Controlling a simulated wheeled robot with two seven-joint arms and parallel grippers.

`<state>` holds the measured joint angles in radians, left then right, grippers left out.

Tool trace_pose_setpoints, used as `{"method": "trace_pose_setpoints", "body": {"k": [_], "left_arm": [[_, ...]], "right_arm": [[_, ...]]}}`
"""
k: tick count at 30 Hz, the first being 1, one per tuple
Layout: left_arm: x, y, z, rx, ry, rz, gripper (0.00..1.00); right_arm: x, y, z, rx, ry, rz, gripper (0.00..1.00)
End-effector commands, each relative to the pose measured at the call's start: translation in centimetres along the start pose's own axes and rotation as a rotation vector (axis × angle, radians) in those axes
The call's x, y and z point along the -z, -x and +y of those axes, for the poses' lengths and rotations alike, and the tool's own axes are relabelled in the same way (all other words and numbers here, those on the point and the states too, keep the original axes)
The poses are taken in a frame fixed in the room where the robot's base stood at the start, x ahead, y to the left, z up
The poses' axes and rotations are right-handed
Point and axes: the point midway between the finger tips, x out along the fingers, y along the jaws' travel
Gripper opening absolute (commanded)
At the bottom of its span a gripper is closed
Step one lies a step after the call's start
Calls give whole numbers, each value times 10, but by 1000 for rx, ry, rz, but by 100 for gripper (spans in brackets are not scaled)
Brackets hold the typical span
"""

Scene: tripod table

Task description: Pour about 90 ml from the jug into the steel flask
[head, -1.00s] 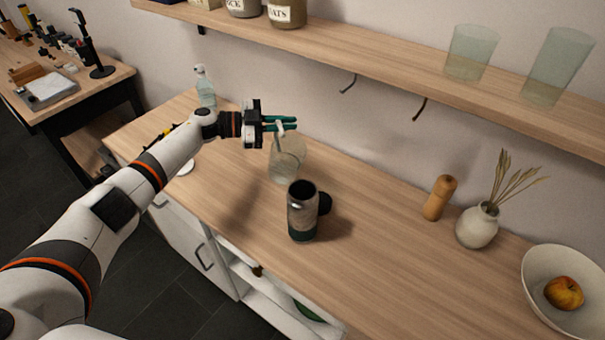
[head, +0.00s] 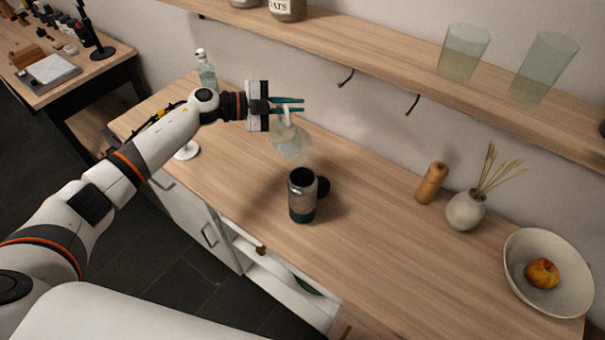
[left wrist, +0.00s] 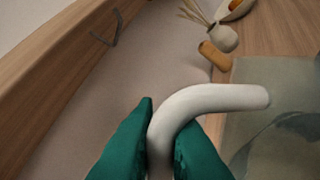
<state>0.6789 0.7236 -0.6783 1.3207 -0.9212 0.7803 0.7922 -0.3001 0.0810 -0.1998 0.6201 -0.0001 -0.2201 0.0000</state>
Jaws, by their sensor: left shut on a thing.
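The clear jug (head: 291,146) hangs from my left gripper (head: 290,105) in the head view, above and behind the steel flask. The gripper is shut on the jug's pale handle. In the left wrist view the green fingers (left wrist: 163,145) close on the curved white handle (left wrist: 205,103), and part of the jug's body (left wrist: 275,140) shows at the right. The steel flask (head: 302,196) stands upright and open on the counter, with a dark green base. How much liquid is in either vessel cannot be told. My right gripper is not in view.
A shelf (head: 400,68) with glasses (head: 464,52) and hooks runs along the wall behind. A clear bottle (head: 207,72) stands behind my left arm. A wooden mill (head: 432,183), a vase (head: 466,210) and a bowl (head: 515,258) are at the right. Counter in front of the mill is clear.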

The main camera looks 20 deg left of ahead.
Motion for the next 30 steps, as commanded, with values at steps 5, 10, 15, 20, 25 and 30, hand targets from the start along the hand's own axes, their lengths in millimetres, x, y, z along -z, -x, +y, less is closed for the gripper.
{"method": "trace_pose_setpoints", "body": {"k": [5,10,15,20,25,30], "left_arm": [[-7,1,4,-3,-45,7,0],[-11,1,4,-3,-74,14,0],[-14,1,5,-3,-97,19,0],[-16,1,6,-4,-115,23,0],[-18,2,6,-3,-131,27,0],[-20,1,6,-3,-147,30,0]], "right_arm": [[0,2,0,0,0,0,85],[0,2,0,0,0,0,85],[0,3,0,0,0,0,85],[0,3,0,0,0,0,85],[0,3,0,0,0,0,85],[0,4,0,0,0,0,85]]}}
